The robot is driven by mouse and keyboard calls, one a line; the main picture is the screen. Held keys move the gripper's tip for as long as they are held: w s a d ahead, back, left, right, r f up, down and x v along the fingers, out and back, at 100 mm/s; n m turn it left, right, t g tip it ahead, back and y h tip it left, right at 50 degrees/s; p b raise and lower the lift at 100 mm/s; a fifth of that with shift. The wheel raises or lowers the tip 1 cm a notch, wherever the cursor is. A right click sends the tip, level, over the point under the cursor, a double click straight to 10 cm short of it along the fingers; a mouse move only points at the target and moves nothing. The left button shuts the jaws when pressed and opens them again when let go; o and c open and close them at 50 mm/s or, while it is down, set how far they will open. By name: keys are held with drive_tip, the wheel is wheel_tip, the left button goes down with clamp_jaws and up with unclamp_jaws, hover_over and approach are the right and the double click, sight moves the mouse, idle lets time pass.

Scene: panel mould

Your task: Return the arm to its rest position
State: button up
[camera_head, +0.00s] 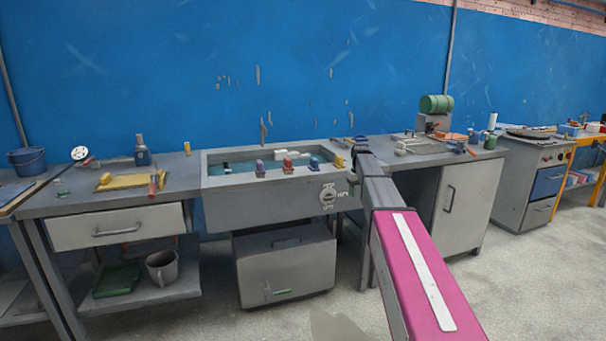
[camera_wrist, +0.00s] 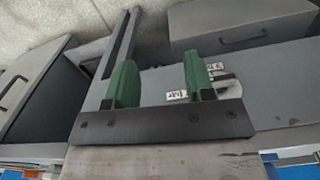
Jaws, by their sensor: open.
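My arm, with a magenta link, reaches from the lower right of the head view toward the right end of the grey trough (camera_head: 262,183) on the workbench. My gripper (camera_wrist: 160,82) shows in the wrist view with two green fingers set apart and nothing between them. In the head view the arm's far end is near the trough's right front corner, and the fingers cannot be made out. In the wrist view, a grey front face with small white labels (camera_wrist: 176,96) and a metal fitting lies behind the fingers.
Several coloured pieces, among them a red one (camera_head: 287,166), stand along the trough's front rim. A yellow tray (camera_head: 122,182) and a bottle (camera_head: 142,152) are on the left bench. A grey cabinet (camera_head: 285,268) stands below. Open floor (camera_head: 540,275) lies at the right.

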drive_tip(key=s+a+f+m, duration=0.1)
drive_tip(key=s+f, duration=0.6)
drive_tip(key=s, duration=0.5)
drive_tip(key=s+a+f, duration=0.2)
drive_tip(key=s+f, duration=0.6)
drive_tip(key=s, duration=0.5)
drive_tip(key=s+a+f+m, duration=0.1)
drive_tip(key=s+a+f, duration=0.1)
drive_tip(key=s+f, duration=0.5)
drive_tip(key=s, duration=0.6)
drive_tip(key=shift+s+f+m, duration=0.2)
drive_tip(key=shift+m, duration=0.1)
